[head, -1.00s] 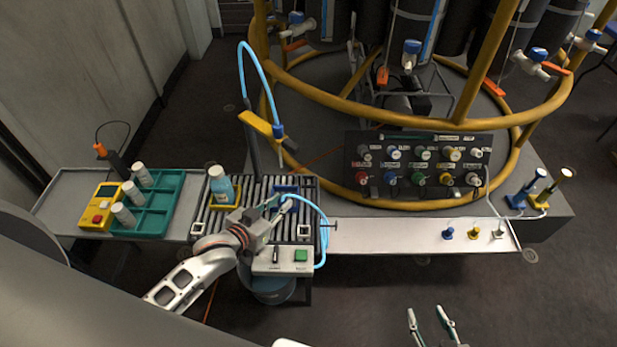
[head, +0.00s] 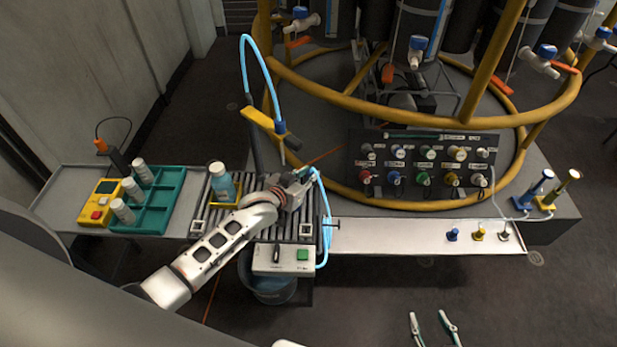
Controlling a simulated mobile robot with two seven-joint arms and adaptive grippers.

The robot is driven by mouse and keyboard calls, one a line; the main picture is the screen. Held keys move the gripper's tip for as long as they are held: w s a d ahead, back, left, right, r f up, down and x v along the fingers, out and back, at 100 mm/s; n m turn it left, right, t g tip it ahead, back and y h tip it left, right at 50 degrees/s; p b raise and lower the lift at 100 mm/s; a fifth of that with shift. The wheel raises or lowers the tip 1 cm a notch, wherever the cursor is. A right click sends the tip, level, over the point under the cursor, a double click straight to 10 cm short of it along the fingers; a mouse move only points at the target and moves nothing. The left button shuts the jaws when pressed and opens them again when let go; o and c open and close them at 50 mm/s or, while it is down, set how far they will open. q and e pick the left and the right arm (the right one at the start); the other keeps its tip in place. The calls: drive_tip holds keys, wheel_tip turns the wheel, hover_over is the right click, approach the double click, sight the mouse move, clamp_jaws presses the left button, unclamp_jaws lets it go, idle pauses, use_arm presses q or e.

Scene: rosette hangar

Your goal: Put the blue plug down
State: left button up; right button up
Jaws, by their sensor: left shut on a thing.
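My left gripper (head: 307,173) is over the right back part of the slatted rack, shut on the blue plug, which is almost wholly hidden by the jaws. A light-blue hose (head: 325,215) runs from the fingertips down the right side of the rack. A second small blue plug (head: 452,235) stands on the white shelf, left of a yellow plug (head: 478,234) and a white plug (head: 504,234), far from the gripper. My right gripper (head: 433,320) is at the bottom edge over the floor, open and empty, its two fingers apart.
A teal tray (head: 150,215) is at left. The white shelf (head: 385,236) has free room. A yellow-railed frame stands behind.

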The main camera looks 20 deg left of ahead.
use_arm(q)
drive_tip(key=shift+f, duration=0.4)
use_arm(e)
drive_tip(key=shift+s+f, duration=0.1)
drive_tip(key=shift+f, duration=0.2)
use_arm(q)
drive_tip(key=shift+f, duration=0.2)
drive_tip(key=o, duration=0.9)
use_arm(e)
drive_tip(key=shift+f, duration=0.1)
use_arm(q)
drive_tip(key=shift+r, duration=0.25)
drive_tip(key=p+v, duration=0.2)
drive_tip(key=v, duration=1)
drive_tip(key=shift+f, duration=0.1)
use_arm(e)
drive_tip(key=r, duration=0.3)
drive_tip(key=shift+w+r, duration=0.2)
drive_tip(key=shift+w, duration=0.05)
